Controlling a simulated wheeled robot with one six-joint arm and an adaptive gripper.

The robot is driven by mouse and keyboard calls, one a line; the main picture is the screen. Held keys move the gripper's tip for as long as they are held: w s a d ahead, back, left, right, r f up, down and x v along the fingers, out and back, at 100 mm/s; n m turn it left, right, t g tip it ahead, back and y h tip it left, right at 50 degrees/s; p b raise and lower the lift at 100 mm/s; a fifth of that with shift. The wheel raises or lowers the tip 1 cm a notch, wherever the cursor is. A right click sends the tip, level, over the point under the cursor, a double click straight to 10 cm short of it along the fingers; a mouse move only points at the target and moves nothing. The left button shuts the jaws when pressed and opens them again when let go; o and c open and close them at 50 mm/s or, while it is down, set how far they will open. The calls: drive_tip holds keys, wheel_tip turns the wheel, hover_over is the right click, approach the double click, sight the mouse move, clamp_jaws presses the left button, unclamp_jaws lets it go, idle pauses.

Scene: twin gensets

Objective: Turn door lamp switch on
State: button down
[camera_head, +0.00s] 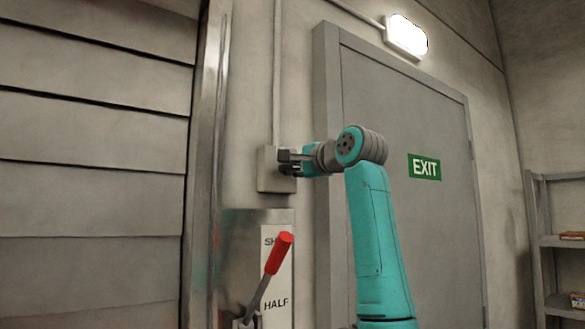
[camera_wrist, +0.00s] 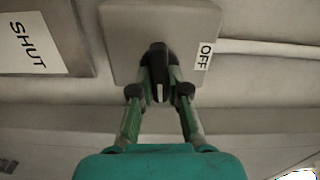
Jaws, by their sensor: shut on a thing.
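The switch is a grey square box (camera_head: 268,182) on the wall left of the door; its plate (camera_wrist: 120,35) fills the top middle of the wrist view. A black knob (camera_wrist: 158,53) with a pale mark sticks out of it. An "OFF" label (camera_wrist: 204,57) is on the plate's right side in that view. My gripper (camera_head: 288,161) is at the box, and in the wrist view its fingertips (camera_wrist: 159,78) are shut on the knob from both sides. The knob is hidden by my gripper in the head view. The lamp (camera_head: 406,37) above the door glows white.
The grey door (camera_head: 400,110) carries a green EXIT sign (camera_head: 424,167). Below the box, a red-handled lever (camera_head: 279,253) stands before a plate marked "HALF" (camera_head: 276,304). A conduit (camera_head: 277,70) runs up from the box. A shelf (camera_head: 560,241) stands at the right.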

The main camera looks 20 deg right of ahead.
drive_tip(key=shift+f+m, duration=0.15)
drive_tip(key=shift+m, duration=0.35)
drive_tip(key=c, duration=1.1)
unclamp_jaws()
drive_tip(key=shift+c, duration=0.2)
drive_tip(key=v, duration=1.2)
